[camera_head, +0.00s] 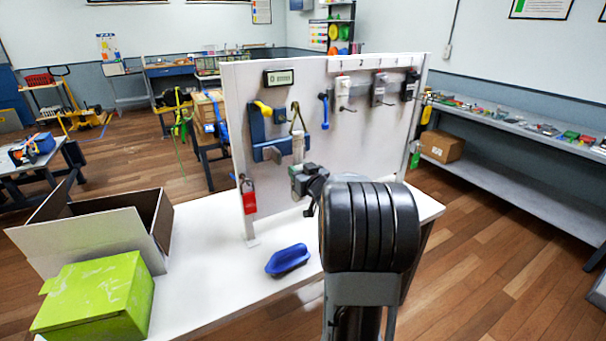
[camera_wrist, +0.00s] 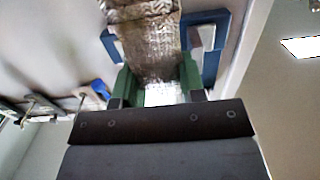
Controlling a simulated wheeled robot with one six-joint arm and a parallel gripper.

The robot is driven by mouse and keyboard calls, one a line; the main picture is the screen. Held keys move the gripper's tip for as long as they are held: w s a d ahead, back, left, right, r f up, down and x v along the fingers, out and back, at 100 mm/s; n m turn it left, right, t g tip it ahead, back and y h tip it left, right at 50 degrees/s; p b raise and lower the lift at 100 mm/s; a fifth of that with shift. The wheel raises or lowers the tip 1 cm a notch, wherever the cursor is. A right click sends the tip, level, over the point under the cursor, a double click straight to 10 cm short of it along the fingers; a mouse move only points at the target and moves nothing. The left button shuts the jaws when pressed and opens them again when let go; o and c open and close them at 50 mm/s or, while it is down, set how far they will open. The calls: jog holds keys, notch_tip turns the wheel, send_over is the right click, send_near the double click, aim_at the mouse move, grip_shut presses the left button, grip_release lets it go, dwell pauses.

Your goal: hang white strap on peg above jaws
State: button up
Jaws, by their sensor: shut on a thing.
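The white strap (camera_head: 298,146) stands upright from my gripper (camera_head: 300,170), with a brass-coloured triangular ring (camera_head: 297,117) at its upper end. In the wrist view the strap (camera_wrist: 152,48) is a pale, woven band rising from between the green fingers of my gripper (camera_wrist: 159,84), which is shut on it. Blue-and-grey jaws (camera_head: 270,153) are fixed on the white panel, left of and behind the strap. I cannot tell which part is the peg, nor whether the ring touches anything.
A blue hook (camera_head: 324,110) and several grey and black holders hang farther right on the panel (camera_head: 350,150). A red padlock (camera_head: 249,196) hangs at its left edge.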

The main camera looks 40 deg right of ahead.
jog(key=w+f+b, duration=0.1)
jog(key=w, duration=0.5)
jog(key=shift+d+f, duration=0.3)
jog(key=shift+d, duration=0.1)
dwell(0.5)
dwell(0.4)
jog(key=o, duration=1.1)
jog(key=shift+s+f, duration=0.1)
jog(key=s+a+b, duration=0.1)
jog(key=s+a, duration=0.1)
jog(key=s, duration=1.1)
jog(key=shift+s+r+b, duration=0.25)
jog(key=shift+r+b, duration=0.05)
jog(key=shift+b, duration=0.05)
